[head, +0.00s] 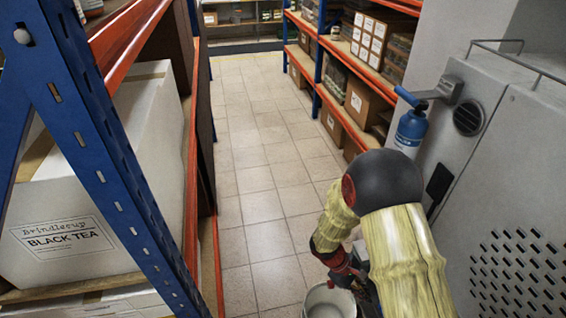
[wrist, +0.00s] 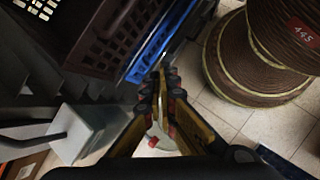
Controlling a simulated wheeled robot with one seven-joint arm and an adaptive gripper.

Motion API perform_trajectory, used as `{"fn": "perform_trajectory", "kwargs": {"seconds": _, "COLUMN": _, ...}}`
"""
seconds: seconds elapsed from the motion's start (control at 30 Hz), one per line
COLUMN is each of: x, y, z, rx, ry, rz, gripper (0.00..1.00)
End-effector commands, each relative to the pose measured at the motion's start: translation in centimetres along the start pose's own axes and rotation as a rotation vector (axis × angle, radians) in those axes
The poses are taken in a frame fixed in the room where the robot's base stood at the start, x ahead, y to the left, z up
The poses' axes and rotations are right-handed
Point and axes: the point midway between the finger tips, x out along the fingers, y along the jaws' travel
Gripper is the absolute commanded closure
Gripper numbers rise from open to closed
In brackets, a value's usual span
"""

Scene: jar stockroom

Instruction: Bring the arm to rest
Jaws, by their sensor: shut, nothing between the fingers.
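My arm is folded in front of my body at the lower right of the head view, its cream-covered links bent at a dark round joint. My gripper (head: 347,270) is partly hidden behind the arm, low over the aisle. In the wrist view the two yellow and black fingers of my gripper (wrist: 161,88) come together at their tips. They are shut with nothing between them.
A blue rack post (head: 95,140) and a box of black tea (head: 70,240) stand close at left. A grey perforated cabinet (head: 510,190) stands at right, near a blue cylinder (head: 411,130). A pale round container (head: 328,303) is below the gripper. The tiled aisle (head: 262,150) ahead is clear.

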Motion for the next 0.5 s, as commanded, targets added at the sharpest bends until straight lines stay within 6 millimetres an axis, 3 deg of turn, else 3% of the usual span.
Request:
{"fn": "perform_trajectory", "kwargs": {"seconds": 0.03, "x": -2.3, "y": 0.1, "z": 1.4, "rx": 0.064, "ry": 0.024, "rz": -0.024, "gripper": 1.0}}
{"fn": "perform_trajectory", "kwargs": {"seconds": 0.1, "x": -5.0, "y": -0.3, "z": 3.3, "rx": 0.149, "ry": 0.052, "rz": -0.066, "gripper": 1.0}}
{"fn": "perform_trajectory", "kwargs": {"seconds": 0.5, "x": -18.5, "y": -4.3, "z": 12.2, "rx": 0.553, "ry": 0.301, "rz": -0.287, "gripper": 1.0}}
